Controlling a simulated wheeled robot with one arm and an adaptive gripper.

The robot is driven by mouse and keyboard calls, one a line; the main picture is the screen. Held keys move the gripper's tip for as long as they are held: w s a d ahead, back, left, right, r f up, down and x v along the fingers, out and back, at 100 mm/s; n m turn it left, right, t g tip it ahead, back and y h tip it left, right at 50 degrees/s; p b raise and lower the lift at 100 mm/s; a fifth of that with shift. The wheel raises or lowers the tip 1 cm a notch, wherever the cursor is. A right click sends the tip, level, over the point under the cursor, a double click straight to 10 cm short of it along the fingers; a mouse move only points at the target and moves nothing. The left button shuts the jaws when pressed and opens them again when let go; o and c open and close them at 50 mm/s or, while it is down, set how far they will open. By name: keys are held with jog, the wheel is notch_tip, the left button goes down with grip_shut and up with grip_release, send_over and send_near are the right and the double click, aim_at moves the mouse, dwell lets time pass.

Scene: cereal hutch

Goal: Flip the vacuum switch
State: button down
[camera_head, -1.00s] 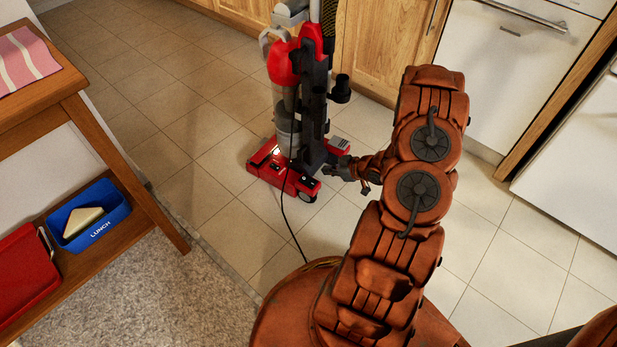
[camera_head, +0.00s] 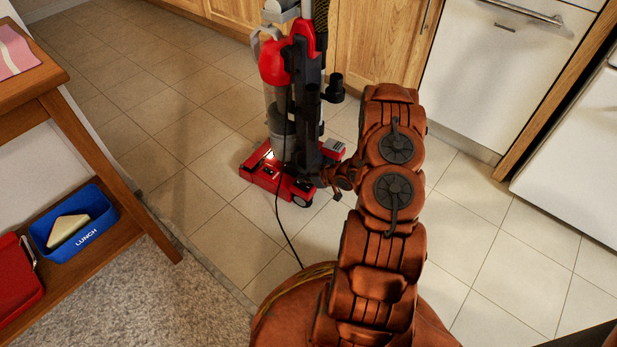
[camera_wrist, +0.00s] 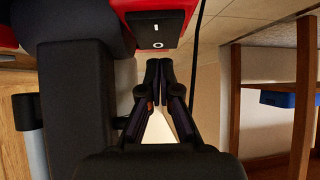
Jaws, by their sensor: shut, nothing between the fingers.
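The red and grey upright vacuum (camera_head: 273,65) stands on the tile floor, its red base (camera_head: 262,179) low in front. In the wrist view a black rocker switch (camera_wrist: 158,30) with a white bar and circle is set in the red base. My gripper (camera_wrist: 166,64) is shut and empty, its fingertips just below the switch in that picture; I cannot tell whether they touch it. In the head view my gripper (camera_head: 322,178) is at the right rear of the base, partly hidden against the dark vacuum body.
A black cord (camera_head: 283,225) runs from the vacuum across the floor toward my base. A wooden table (camera_head: 100,150) with a blue lunch box (camera_head: 75,222) on its shelf stands at left. Cabinets (camera_head: 375,45) and a white dishwasher (camera_head: 490,80) are behind.

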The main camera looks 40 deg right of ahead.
jog(key=shift+w+f, duration=0.1)
jog(key=shift+f, duration=0.65)
jog(key=shift+w+a+p, duration=0.1)
jog(key=shift+a+p, duration=0.05)
jog(key=shift+p, duration=0.4)
jog(key=shift+f, duration=0.15)
jog(key=shift+s+d, duration=0.35)
jog(key=shift+s, duration=0.5)
jog(key=shift+f, duration=0.1)
